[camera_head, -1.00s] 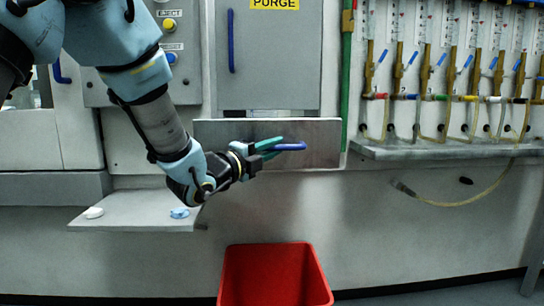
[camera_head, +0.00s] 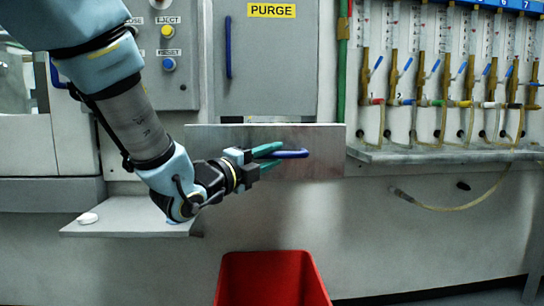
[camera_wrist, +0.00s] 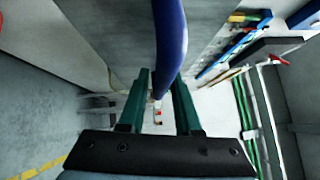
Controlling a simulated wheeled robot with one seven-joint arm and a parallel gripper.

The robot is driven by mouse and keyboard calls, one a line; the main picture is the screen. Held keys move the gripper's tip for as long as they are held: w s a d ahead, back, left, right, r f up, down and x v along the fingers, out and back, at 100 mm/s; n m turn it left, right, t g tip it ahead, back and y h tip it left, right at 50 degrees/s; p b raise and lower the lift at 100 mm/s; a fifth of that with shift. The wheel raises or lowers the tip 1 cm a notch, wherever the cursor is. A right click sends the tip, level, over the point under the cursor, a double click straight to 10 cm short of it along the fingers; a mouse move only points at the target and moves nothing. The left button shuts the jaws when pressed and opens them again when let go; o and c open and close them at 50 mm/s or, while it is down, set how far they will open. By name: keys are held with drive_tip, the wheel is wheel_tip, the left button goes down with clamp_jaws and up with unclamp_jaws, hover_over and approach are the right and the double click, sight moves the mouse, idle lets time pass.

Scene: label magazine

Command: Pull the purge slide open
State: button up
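The purge slide shows as a wide grey metal front panel (camera_head: 325,150) below the cabinet labelled PURGE (camera_head: 271,10). It stands out from the wall. Its blue bar handle (camera_head: 292,154) points toward the right in the head view. My gripper (camera_head: 271,158) reaches in from the left, with one green finger above the handle and one below. In the wrist view, the blue handle (camera_wrist: 171,45) runs between the green fingertips of my gripper (camera_wrist: 162,85), which are close about it. Exact finger contact is partly hidden.
A red bin (camera_head: 270,262) stands on the floor below the slide. A small shelf (camera_head: 120,222) with a white cap (camera_head: 88,218) is at left under my arm. A rack of tubes and valves with a ledge (camera_head: 430,154) is at right. A green pipe (camera_head: 342,60) runs beside the cabinet.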

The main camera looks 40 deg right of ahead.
drive_tip(key=shift+o, duration=1.1)
drive_tip(key=s+a+f+b, duration=0.1)
drive_tip(key=a, duration=0.9)
drive_tip(key=shift+a+f, duration=0.2)
drive_tip(key=shift+a, duration=0.15)
